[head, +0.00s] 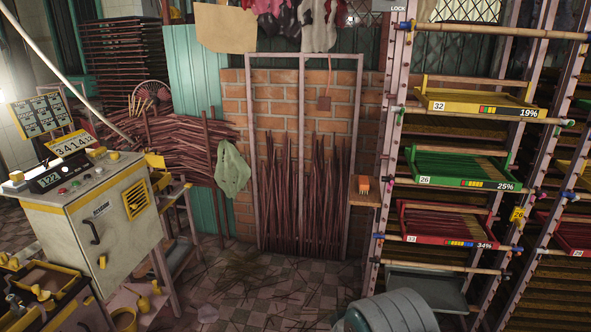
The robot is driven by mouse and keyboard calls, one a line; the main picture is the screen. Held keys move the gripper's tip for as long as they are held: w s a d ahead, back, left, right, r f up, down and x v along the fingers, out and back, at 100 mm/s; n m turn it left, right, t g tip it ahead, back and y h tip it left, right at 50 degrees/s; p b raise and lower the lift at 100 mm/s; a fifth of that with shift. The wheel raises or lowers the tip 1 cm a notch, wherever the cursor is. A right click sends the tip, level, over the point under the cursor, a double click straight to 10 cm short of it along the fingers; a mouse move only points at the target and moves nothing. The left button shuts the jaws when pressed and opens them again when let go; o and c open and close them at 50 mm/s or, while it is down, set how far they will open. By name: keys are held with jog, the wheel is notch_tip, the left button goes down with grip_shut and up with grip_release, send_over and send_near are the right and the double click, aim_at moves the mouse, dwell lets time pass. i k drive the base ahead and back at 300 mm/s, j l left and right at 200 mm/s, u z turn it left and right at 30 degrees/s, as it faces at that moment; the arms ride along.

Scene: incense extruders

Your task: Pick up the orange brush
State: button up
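The orange brush (363,185) is small and stands on a little wooden shelf (362,197) at the left side of the tall drying rack. Its orange part faces me and a paler edge shows on top; finer detail is too small to tell. Nothing touches it apart from the shelf. My gripper does not show in the head view, so its place relative to the brush is not seen.
The rack (388,140) holds yellow (480,104), green (460,168) and red (450,228) trays. A grey-blue rounded drum-like object (390,313) is at the bottom. A control cabinet (95,225) stands left. Tiled floor (270,295) is open in the middle, with scattered sticks.

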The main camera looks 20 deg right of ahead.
aim_at(363, 180)
jog(key=i, duration=0.55)
jog(key=i+j+z, duration=0.1)
jog(key=i, duration=0.45)
jog(key=i+j+z, duration=0.1)
jog(key=i, duration=0.45)
jog(key=i+z, duration=0.9)
jog(key=i+j+z, duration=0.25)
jog(key=z, duration=0.25)
